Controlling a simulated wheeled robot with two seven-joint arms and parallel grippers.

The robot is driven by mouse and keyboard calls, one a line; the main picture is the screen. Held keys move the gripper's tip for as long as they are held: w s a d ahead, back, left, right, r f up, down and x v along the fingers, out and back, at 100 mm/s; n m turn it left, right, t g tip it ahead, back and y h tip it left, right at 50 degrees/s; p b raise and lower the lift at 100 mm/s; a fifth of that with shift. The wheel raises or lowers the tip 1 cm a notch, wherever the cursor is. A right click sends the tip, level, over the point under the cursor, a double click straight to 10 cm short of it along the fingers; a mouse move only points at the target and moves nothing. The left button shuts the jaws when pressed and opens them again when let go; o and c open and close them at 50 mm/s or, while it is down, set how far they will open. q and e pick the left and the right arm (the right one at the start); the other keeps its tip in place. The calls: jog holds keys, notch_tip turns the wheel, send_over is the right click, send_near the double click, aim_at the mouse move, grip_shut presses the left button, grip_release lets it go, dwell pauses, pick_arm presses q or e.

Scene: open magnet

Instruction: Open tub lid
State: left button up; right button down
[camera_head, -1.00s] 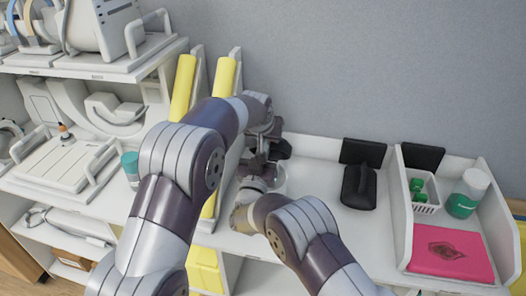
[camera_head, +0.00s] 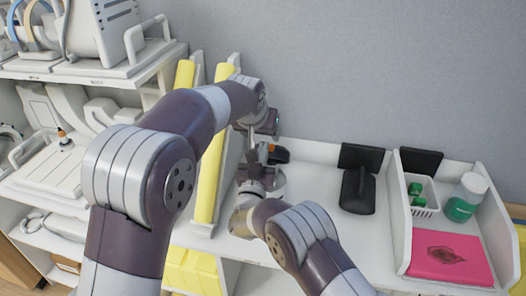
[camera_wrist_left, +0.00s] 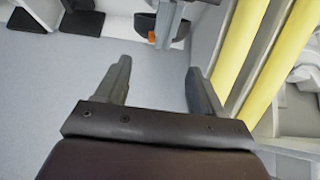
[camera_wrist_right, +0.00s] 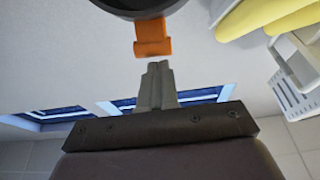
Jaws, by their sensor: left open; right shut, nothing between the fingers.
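The tub (camera_head: 279,185) is pale and round and stands on the white counter, partly hidden by my right gripper. Its dark lid (camera_head: 281,156) has an orange tab and shows at the tub's far upper side; how far it is raised is unclear. In the right wrist view the dark lid (camera_wrist_right: 140,6) and its orange tab (camera_wrist_right: 152,37) are just beyond my right gripper (camera_wrist_right: 158,66). That gripper is shut and empty, its tips close under the tab; contact is unclear. My left gripper (camera_wrist_left: 160,75) is open and empty, apart from the lid and tab (camera_wrist_left: 150,38).
A black object (camera_head: 358,190) stands right of the tub. Farther right a white tray (camera_head: 401,238) holds a basket, a green-filled jar and a pink pad. Yellow-fronted dividers (camera_head: 212,165) stand close left. The counter between tub and black object is clear.

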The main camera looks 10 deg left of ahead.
pick_arm(q)
jog(key=s+a+f+n, duration=0.1)
jog(key=s+a+f, duration=0.2)
jog(key=a, duration=0.2)
jog(key=s+a+f, duration=0.3)
jog(key=a+f, duration=0.1)
jog(key=a, duration=0.2)
jog(key=s+f+g, duration=0.3)
jog(key=s+f, duration=0.2)
jog(key=f, duration=0.1)
jog(key=s+d+f+g, duration=0.1)
jog(key=s+d+f, duration=0.1)
jog(key=s, duration=0.7)
jog(key=s+d+f+g, duration=0.1)
jog(key=s+d, duration=0.3)
jog(key=s, duration=0.5)
jog(key=shift+s+d+f+m+g, duration=0.25)
jog(key=shift+f+m+g, duration=0.15)
jog(key=shift+g, duration=0.1)
jog(key=shift+w+a+f, duration=0.1)
jog(key=shift+a, duration=0.05)
